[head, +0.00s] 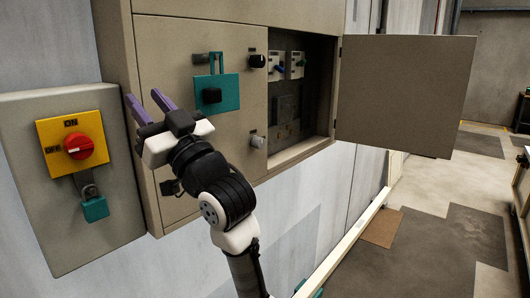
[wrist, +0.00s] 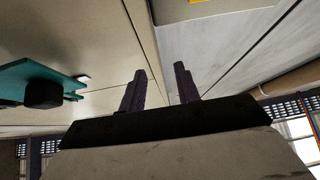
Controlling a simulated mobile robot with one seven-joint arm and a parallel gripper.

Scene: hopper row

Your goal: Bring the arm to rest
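My arm reaches up from the bottom of the head view, with my gripper (head: 150,104) in front of the left edge of the beige cabinet. Its two purple fingers are spread apart with nothing between them. The fingers also show apart and empty in the wrist view (wrist: 160,88). They appear clear of the panels, though the exact gap cannot be told. To the right of the gripper, a teal plate with a black knob (head: 212,95) is on the cabinet front; it also shows at the left in the wrist view (wrist: 43,93).
A grey box with a yellow plate and red switch (head: 79,146) is at left, with a teal padlock (head: 94,207) below the switch. The cabinet's right compartment (head: 313,90) is open, its door (head: 405,95) swung out right. Floor (head: 450,185) at right is largely clear.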

